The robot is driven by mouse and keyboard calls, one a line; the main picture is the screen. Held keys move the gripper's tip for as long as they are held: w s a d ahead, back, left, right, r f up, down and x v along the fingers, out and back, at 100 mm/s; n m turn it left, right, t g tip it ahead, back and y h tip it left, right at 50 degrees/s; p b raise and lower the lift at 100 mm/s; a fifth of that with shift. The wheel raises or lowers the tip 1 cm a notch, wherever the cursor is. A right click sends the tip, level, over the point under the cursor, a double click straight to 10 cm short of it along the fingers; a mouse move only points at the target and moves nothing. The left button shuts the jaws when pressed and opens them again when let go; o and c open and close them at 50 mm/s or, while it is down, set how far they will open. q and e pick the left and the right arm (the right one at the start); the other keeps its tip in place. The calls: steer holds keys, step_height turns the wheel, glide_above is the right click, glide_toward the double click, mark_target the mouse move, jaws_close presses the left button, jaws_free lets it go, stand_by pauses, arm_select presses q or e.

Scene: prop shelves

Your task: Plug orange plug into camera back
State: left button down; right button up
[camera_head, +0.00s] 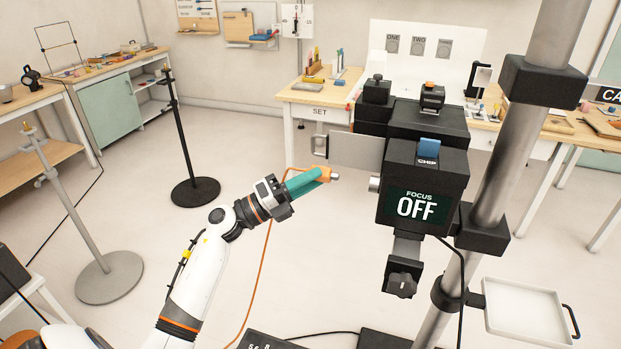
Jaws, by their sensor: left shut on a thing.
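The black camera (430,165) is mounted on a grey pole in the middle right. Its back carries a screen reading FOCUS OFF and a blue tab marked CHIP. A small metal stub (375,184) sticks out of its left side. My left gripper (312,178), with teal fingers, is shut on the orange plug (324,173). The plug's metal tip (334,176) points right toward the camera, with a gap between the tip and the stub. An orange cable (256,275) hangs from the plug to the floor. My right gripper is not in view.
A grey pole (495,150) stands right of the camera, with a white tray (525,312) low on it. A black stand (195,190) and a grey stand (108,277) stand on the left floor. A table marked SET (318,100) is behind.

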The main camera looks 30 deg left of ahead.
arm_select(q)
steer(key=d, duration=0.2)
steer(key=w+d+p, duration=0.1)
steer(key=d, duration=0.2)
steer(key=shift+w+d, duration=0.2)
stand_by(1.0)
steer(key=shift+w+d+p, duration=0.1)
steer(key=shift+d+p, duration=0.2)
steer(key=shift+d, duration=0.25)
stand_by(1.0)
steer(key=shift+w+d, duration=0.1)
steer(key=shift+d, duration=0.75)
stand_by(3.2)
steer(key=c, duration=1.6)
jaws_free()
steer(key=o, duration=0.3)
steer(key=shift+d, duration=0.15)
steer(key=shift+o, duration=1.2)
steer(key=shift+w+d, duration=0.2)
steer(key=shift+d, duration=0.05)
